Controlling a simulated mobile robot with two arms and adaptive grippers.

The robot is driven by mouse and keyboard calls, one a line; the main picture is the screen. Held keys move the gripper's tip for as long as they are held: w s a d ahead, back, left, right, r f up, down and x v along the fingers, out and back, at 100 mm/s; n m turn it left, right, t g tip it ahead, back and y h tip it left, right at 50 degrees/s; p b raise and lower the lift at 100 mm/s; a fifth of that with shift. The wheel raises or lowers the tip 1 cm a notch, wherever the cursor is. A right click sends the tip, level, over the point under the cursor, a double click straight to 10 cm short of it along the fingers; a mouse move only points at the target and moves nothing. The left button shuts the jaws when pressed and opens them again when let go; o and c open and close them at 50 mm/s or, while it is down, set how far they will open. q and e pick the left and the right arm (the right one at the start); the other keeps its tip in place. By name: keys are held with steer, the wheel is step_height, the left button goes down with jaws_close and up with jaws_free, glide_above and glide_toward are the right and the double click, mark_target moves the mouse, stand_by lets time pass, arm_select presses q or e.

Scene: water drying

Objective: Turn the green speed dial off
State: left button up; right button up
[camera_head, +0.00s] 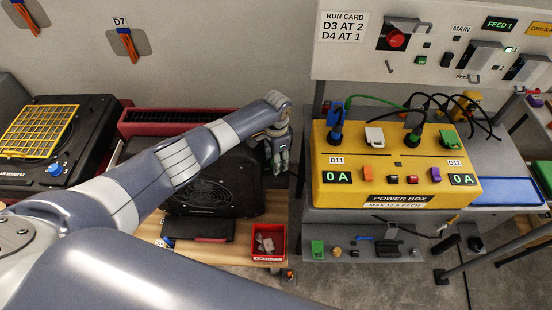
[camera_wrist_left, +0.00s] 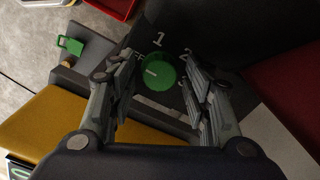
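The green speed dial (camera_wrist_left: 158,74) shows in the left wrist view on a dark panel marked with white numerals, with a "1" above it and a "2" up and right. A short pale mark shows on the left part of its face. My left gripper (camera_wrist_left: 157,68) is open, with one finger on each side of the dial; I cannot tell whether they touch it. In the head view my left gripper (camera_head: 278,154) points down at the right end of the black fan unit (camera_head: 205,192), and I cannot make out the dial there. My right gripper is not in view.
The yellow power box (camera_head: 395,188) stands on the right with plugs and cables; both displays read 0 A. A red tray (camera_head: 175,121) lies behind the fan unit, a red bin (camera_head: 280,238) in front. A yellow-grid machine (camera_head: 40,132) is at left.

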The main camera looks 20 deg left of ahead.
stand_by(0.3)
arm_select(q)
step_height(320, 180, up, 12)
stand_by(0.5)
steer(key=shift+f, duration=0.1)
stand_by(0.3)
